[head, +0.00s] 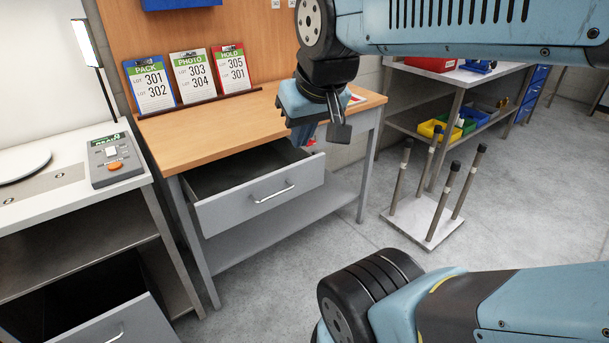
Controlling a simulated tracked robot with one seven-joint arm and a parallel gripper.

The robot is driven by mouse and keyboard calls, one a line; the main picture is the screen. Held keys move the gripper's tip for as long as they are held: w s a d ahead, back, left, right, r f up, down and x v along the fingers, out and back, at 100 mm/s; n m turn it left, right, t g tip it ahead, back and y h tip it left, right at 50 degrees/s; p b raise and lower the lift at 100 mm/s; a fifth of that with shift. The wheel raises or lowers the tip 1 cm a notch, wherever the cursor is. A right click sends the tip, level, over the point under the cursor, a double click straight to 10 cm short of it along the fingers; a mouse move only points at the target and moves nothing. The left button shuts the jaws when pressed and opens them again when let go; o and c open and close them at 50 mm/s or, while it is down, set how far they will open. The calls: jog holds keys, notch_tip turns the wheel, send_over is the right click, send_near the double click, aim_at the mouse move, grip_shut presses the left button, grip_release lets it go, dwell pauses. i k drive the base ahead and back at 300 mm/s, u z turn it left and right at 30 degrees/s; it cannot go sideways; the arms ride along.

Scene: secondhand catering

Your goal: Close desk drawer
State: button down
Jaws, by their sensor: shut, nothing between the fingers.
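The desk (213,121) has a wooden top and grey legs. Its grey drawer (235,209) is pulled open, with a metal bar handle (272,193) on the front and a dark inside that looks empty where it shows. My gripper (338,138) hangs above and to the right of the drawer front, near the desk's right part, apart from the handle in the picture. Its fingers are shut with nothing between them. My arm hides part of the desk's back right.
A second drawer (122,325) stands open in the white bench at left. A low stand with upright posts (424,217) is on the floor at right. Clipboards (191,77) lean on the desk's back. The floor (270,285) before the desk is clear.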

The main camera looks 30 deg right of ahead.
aim_at(226, 192)
jog(key=u, duration=1.3)
jog(key=i, duration=0.75)
jog(key=z, duration=1.15)
